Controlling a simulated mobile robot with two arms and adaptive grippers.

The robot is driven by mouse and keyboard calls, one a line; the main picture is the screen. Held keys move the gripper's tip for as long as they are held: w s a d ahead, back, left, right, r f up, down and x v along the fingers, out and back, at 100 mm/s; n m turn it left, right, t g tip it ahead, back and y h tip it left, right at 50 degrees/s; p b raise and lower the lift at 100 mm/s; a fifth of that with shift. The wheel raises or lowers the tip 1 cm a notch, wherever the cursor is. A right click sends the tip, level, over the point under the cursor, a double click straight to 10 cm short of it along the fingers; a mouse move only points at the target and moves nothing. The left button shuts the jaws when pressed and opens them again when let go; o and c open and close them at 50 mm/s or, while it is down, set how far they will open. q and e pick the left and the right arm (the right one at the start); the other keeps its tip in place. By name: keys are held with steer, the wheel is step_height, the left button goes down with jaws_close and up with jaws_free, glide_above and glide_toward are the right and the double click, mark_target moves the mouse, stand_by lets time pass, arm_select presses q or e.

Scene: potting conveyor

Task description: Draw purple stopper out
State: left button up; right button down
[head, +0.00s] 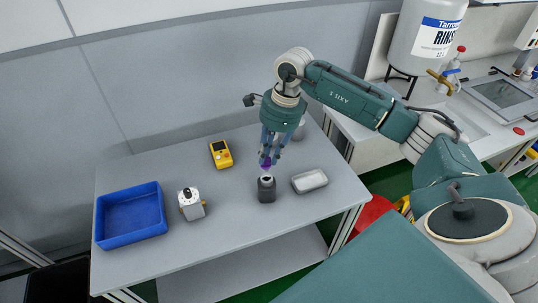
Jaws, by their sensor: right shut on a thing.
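The purple stopper (266,162) is between the fingertips of my right gripper (267,156), which is shut on it and points down. A dark grey container (266,190) stands upright on the table directly below, with an opening in its top. The stopper shows at or just above this opening; I cannot tell whether its lower end is still inside. The fingers partly hide the stopper. My left gripper is not in view.
On the grey table (240,225) are a blue tray (131,237), a white device with brass fittings (192,203), a yellow meter (221,153) and a white dish (309,180). A grey cylinder (299,131) stands behind my gripper. A sink counter is at right.

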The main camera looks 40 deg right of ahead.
mark_target(269, 159)
steer(key=shift+r, duration=0.45)
steer(key=shift+w+a+p+v, duration=0.1)
steer(key=shift+a+p+v, duration=0.1)
steer(key=shift+p+v, duration=0.7)
steer(key=shift+w+a+p+v, duration=0.2)
steer(key=shift+p+v, duration=0.25)
steer(key=shift+v, duration=0.85)
steer(key=shift+w+a+p+v, duration=0.1)
steer(key=shift+a+p+v, duration=0.1)
steer(key=shift+p+v, duration=0.7)
steer(key=shift+s+r, duration=0.1)
steer(key=shift+r, duration=0.2)
